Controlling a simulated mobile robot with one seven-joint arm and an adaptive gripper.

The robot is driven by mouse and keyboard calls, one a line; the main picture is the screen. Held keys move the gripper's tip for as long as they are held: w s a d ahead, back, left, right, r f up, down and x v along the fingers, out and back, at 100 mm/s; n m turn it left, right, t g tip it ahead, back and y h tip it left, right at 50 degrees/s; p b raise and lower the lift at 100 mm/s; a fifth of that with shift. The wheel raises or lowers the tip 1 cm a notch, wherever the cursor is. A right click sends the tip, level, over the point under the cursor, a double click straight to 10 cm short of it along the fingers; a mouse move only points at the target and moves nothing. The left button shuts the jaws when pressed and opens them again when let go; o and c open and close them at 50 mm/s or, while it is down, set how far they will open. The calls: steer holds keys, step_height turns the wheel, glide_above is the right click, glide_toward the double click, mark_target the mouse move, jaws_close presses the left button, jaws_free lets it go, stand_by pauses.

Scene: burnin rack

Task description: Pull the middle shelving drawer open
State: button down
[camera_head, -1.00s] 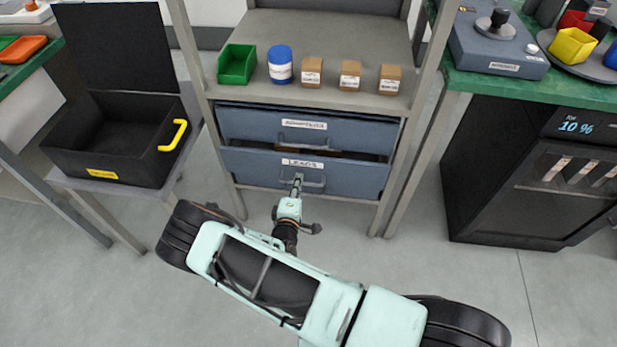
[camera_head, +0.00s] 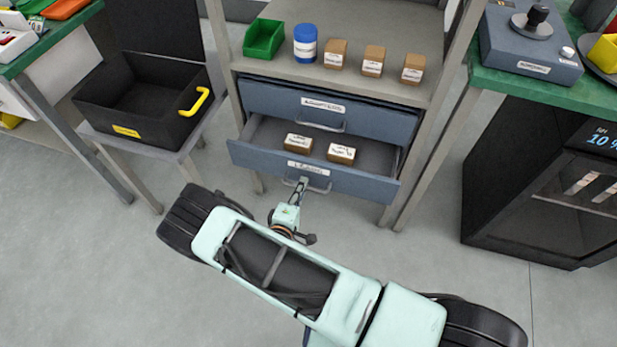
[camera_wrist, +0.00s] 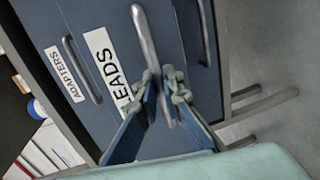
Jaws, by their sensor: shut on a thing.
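The shelving's drawer labelled LEADS (camera_head: 250,158) is pulled part way out, with two labelled brown boxes (camera_head: 298,142) (camera_head: 341,153) inside. It sits under the ADAPTERS drawer (camera_head: 260,98), which looks nearly shut. In the wrist view the LEADS front (camera_wrist: 112,45) lies between the ADAPTERS front and a lower front with its own handle (camera_wrist: 205,30). My gripper (camera_head: 301,186) is shut on the LEADS drawer's bar handle (camera_head: 319,188). In the wrist view the fingers (camera_wrist: 165,92) sit on either side of this handle (camera_wrist: 143,32).
Above the drawers stand a green bin (camera_head: 264,38), a blue-white jar (camera_head: 305,44) and several brown boxes (camera_head: 373,60). An open black case (camera_head: 110,112) stands left. A black cabinet (camera_head: 520,190) stands right under a green bench (camera_head: 490,80). The floor before the drawers is bare.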

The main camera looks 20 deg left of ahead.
steer(key=f+v, duration=0.2)
steer(key=v, duration=1)
steer(key=shift+s+f, duration=0.25)
steer(key=c, duration=2)
jaws_free()
steer(key=shift+c, duration=0.2)
steer(key=v, duration=1.2)
